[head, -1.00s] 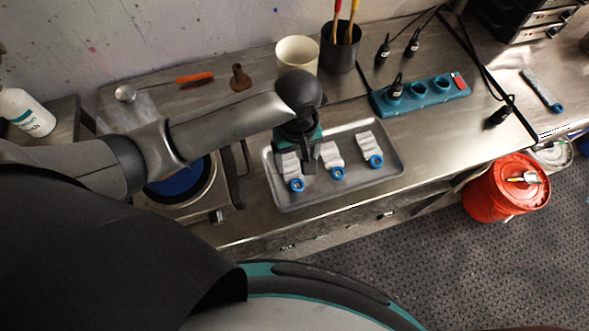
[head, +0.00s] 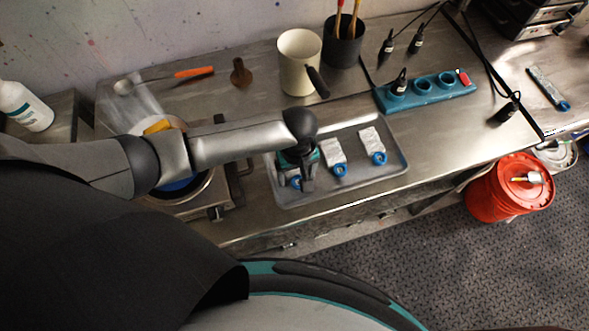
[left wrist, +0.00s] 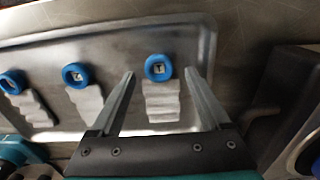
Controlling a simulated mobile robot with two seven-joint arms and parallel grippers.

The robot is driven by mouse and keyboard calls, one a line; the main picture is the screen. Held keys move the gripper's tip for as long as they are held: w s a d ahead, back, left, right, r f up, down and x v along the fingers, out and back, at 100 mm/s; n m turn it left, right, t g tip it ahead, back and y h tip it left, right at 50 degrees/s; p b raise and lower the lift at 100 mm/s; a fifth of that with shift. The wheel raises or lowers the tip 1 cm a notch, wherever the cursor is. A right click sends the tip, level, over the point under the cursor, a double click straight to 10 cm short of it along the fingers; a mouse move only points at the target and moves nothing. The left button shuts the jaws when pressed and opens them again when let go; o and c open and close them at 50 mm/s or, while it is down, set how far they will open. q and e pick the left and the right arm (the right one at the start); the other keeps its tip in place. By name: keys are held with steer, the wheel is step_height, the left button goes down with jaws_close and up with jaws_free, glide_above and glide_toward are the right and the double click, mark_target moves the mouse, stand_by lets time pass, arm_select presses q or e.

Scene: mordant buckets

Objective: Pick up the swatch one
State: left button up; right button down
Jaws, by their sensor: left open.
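Three pale grey swatches with blue ring tags lie in a row on a metal tray (head: 352,187). In the head view the left swatch (head: 295,183) is mostly hidden by my gripper; the middle swatch (head: 334,152) and right swatch (head: 371,140) show clearly. The tag marks are too small to read surely. My left gripper (head: 307,187) is open over the left swatch. In the left wrist view its fingers (left wrist: 160,73) stand either side of that swatch (left wrist: 161,100), apart from it. My right gripper is not in view.
A burner with a pan (head: 195,190) stands left of the tray. Behind are a cream mug (head: 297,60), a dark pot with brushes (head: 343,48) and a teal socket block (head: 425,90). A red bucket (head: 505,190) stands on the floor at right.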

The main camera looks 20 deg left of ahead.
arm_select(q)
steer(key=c, duration=1.1)
steer(key=shift+r, duration=0.1)
steer(key=shift+c, duration=0.2)
